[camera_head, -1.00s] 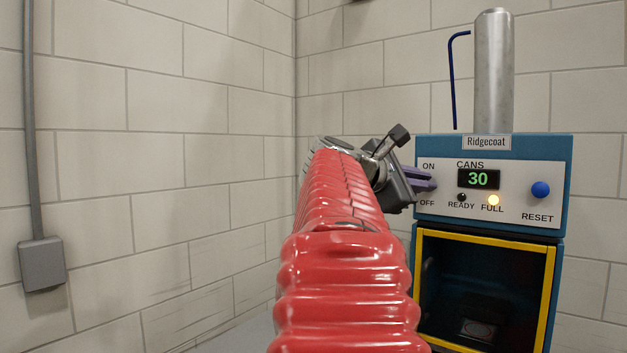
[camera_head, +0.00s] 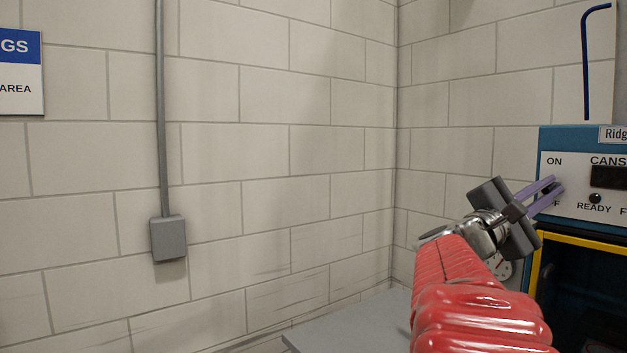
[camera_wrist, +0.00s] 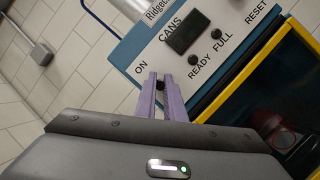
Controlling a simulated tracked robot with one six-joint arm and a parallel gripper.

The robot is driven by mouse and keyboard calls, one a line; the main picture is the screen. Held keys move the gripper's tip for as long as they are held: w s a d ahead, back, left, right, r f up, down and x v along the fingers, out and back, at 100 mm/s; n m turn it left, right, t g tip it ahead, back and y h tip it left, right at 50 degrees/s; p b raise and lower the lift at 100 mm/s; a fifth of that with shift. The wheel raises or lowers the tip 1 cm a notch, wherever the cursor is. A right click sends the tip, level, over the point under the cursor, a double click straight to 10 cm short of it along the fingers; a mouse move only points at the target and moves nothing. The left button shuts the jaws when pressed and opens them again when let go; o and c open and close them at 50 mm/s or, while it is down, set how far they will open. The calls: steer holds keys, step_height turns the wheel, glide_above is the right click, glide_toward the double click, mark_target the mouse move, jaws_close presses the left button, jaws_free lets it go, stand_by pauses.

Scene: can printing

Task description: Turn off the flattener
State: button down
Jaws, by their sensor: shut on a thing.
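The flattener is the blue machine labelled Ridgecoat (camera_head: 567,136), cut off by the right edge of the head view. Its white panel (camera_wrist: 207,55) shows in the wrist view. The CANS display (camera_wrist: 188,33) and the READY (camera_wrist: 193,60) and FULL (camera_wrist: 217,34) lamps are dark. My gripper (camera_head: 557,188) is at the ON/OFF marks at the panel's left end. In the wrist view its purple fingers (camera_wrist: 161,80) are shut on a small dark switch (camera_wrist: 160,86) between their tips. The fingers mostly hide the switch and the OFF label.
A yellow-framed opening (camera_wrist: 262,62) lies below the panel. A grey table (camera_head: 345,322) stands low in front of the corner. A grey wall box (camera_head: 168,238) and conduit are at left.

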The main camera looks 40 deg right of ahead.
steer(key=shift+s+d+f+m+g+h, duration=0.15)
steer(key=shift+f+m+g+h, duration=0.25)
steer(key=shift+h, duration=0.2)
steer(key=shift+w+d+f+m+g+h, duration=0.1)
steer(key=shift+f+m+g+h, duration=0.15)
steer(key=shift+g+h, duration=0.3)
steer(key=c, duration=2.1)
jaws_free()
steer(key=v, duration=1.3)
steer(key=shift+a+f, duration=0.25)
steer(key=shift+f, duration=0.15)
